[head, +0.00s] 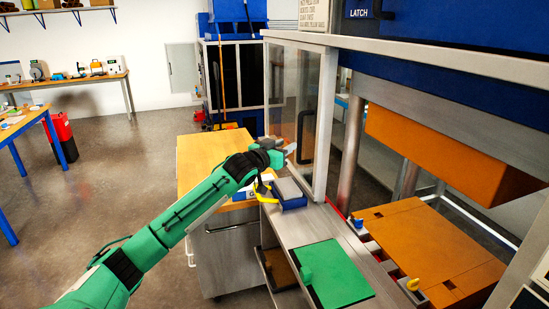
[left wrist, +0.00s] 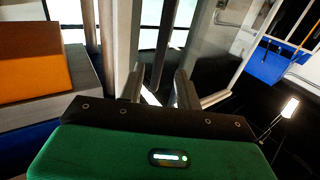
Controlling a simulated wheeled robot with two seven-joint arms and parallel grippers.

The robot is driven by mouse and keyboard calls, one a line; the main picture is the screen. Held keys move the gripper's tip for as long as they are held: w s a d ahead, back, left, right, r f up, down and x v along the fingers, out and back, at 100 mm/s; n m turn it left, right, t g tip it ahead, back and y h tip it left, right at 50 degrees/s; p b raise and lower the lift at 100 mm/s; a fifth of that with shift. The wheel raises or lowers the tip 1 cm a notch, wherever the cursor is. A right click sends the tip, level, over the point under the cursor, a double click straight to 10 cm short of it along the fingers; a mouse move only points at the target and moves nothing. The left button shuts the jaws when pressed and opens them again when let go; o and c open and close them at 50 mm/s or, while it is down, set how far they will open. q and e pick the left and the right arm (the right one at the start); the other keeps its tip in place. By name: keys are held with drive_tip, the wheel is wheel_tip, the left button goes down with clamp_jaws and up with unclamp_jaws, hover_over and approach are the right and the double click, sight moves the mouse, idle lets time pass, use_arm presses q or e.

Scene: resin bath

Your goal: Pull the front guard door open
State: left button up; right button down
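The front guard door is a clear panel (head: 284,82) in a pale frame at the left of the press opening. Its black bar handle (head: 300,137) stands upright. My left gripper (head: 287,152) is at the handle's lower part, its fingers small and partly hidden by the wrist. In the left wrist view the two fingers (left wrist: 161,92) are apart, with the dark handle bar (left wrist: 163,45) showing in the gap between them. I cannot tell whether they touch it. My right gripper is not in view.
A wooden-topped cart (head: 208,154) stands below my left arm. A green plate (head: 334,272) lies on the grey ledge in front of the press. An orange block (head: 440,155) hangs above an orange lower plate (head: 415,245). The floor at left is open.

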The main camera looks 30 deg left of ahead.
use_arm(q)
drive_tip(key=shift+s+a+b, duration=0.15)
drive_tip(key=shift+s+b, duration=0.5)
drive_tip(key=shift+s, duration=1.7)
drive_tip(key=shift+f, duration=0.15)
